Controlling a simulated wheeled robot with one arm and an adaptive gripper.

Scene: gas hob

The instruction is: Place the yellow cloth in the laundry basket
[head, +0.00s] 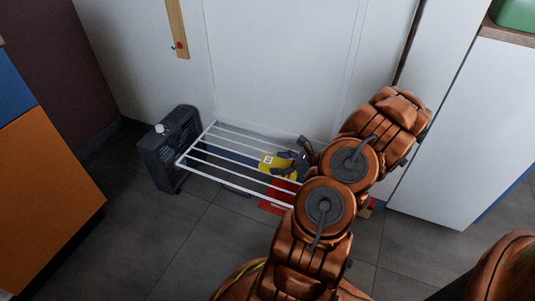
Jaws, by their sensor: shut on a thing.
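The yellow cloth (268,163) shows at the drying rack, with a small white label-like patch on it. My gripper (290,163) is shut on the cloth at its right side. Whether the cloth touches the rack's bars is hard to tell. My copper-coloured arm hides the rack's right end and part of the floor. I cannot clearly make out a laundry basket in this view.
The white drying rack (213,176) spans the floor by the white door. A dark slatted box-like object (178,150) stands at its left end. A red item (277,207) lies under the rack. Orange cabinet (45,190) at left, white cabinet (455,140) at right; the front-left floor is clear.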

